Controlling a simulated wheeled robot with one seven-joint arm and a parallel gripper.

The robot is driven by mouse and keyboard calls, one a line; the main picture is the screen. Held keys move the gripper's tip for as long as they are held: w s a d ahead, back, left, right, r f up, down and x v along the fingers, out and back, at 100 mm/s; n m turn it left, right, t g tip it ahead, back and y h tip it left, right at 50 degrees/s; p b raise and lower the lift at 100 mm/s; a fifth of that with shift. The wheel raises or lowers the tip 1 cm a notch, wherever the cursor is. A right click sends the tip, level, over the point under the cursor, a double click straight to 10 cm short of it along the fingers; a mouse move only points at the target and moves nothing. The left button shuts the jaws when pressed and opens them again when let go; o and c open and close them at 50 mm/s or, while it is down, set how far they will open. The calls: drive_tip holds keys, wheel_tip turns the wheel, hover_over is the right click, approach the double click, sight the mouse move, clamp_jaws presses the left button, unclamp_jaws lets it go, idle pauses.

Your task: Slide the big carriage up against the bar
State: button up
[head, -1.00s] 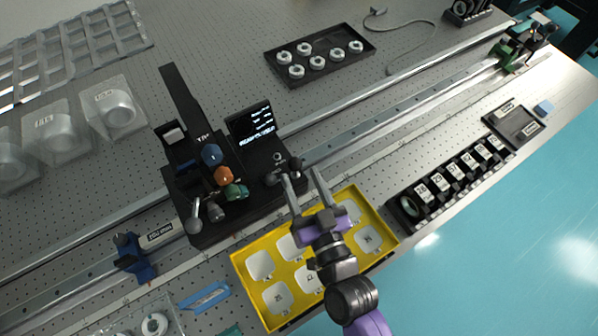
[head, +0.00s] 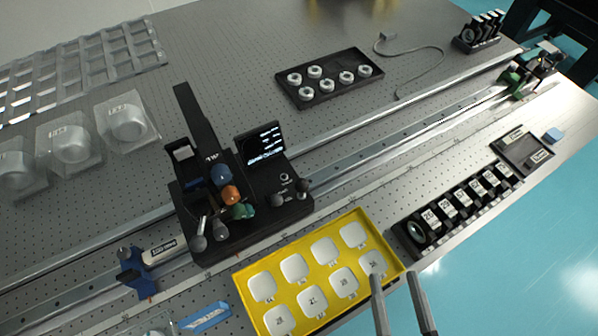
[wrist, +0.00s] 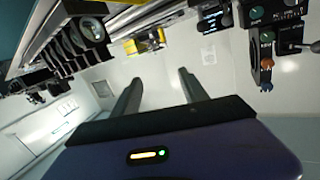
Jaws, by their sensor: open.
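The big carriage (head: 245,215) is a black block on the rail with a lit screen, a tall upright plate, and blue, orange and green knobs. Left of it on the rail is a blue clamp (head: 133,272) with a pale labelled bar (head: 165,250) pointing at the carriage. The bar's right end is at the carriage's left side; I cannot tell whether they touch. My gripper (head: 397,280) is open and empty, over the right front of the yellow tray, apart from the carriage. In the wrist view, my gripper (wrist: 158,80) is open, with coloured knobs (wrist: 266,62) at upper right.
The yellow tray (head: 240,283) with white pads lies in front of the carriage. A black rack of numbered holders (head: 460,210) is to its right. The rail (head: 400,138) runs clear to a green mount (head: 515,80) at far right. Clear boxes (head: 70,145) stand behind left.

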drive_tip(key=s+d+r+h, duration=0.2)
drive_tip(key=s+d, duration=0.2)
drive_tip(key=s, duration=0.2)
drive_tip(key=w+a+f+y, duration=0.2)
drive_tip(key=w+a, duration=0.5)
drive_tip(key=w, duration=0.2)
drive_tip(key=w+a+f+n+y, duration=0.1)
drive_tip(key=w+a+f+y, duration=0.1)
drive_tip(key=w+a, duration=0.5)
drive_tip(key=w+a+f+y, duration=0.2)
drive_tip(key=w+a, duration=0.6)
drive_tip(key=w, duration=0.5)
drive_tip(key=shift+f+n, duration=0.4)
drive_tip(key=shift+f, duration=0.15)
drive_tip(key=shift+w+a+f+p, duration=0.1)
drive_tip(key=shift+w+a+p, duration=0.25)
drive_tip(key=shift+w, duration=0.2)
clamp_jaws()
